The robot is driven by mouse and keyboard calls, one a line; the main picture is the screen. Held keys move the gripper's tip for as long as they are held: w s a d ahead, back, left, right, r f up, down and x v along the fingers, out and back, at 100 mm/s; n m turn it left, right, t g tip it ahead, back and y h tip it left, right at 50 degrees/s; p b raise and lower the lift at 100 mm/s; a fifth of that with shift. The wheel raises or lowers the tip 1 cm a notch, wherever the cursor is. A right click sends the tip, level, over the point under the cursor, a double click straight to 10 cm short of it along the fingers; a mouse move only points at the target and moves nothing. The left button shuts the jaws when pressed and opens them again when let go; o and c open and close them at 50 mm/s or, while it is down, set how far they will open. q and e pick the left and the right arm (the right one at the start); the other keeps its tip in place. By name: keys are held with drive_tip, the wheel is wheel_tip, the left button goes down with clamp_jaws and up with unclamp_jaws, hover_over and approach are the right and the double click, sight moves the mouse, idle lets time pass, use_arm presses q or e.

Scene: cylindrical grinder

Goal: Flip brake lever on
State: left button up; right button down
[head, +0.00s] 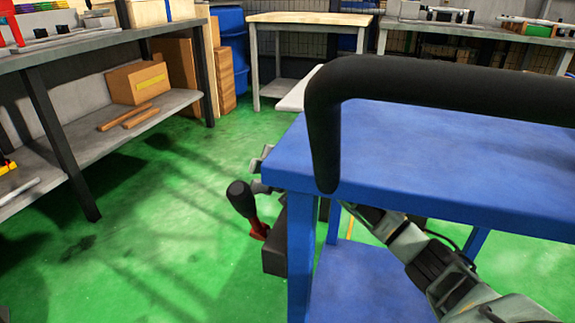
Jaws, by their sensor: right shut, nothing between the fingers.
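The brake lever (242,200) has a black knob and a red lower part. It sticks out at the left side of the blue cart, beside a dark box-like housing (273,250), and leans up to the left. My right arm comes in from the lower right and passes under the cart's blue top. My right gripper (260,187) is mostly hidden behind the cart's corner and leg. Small grey parts of it show close to the right of the knob, and it is shut and empty. I cannot tell whether it touches the lever. My left gripper is out of view.
The blue cart (430,155) with its thick black handle (440,80) fills the right side. A grey shelf bench (110,50) stands at the left with a cardboard box (137,83) on its lower shelf. Green floor (150,230) is clear between them.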

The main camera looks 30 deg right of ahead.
drive_tip(key=v, duration=0.7)
drive_tip(key=shift+d, duration=0.2)
drive_tip(key=shift+w+f, duration=0.1)
idle(0.3)
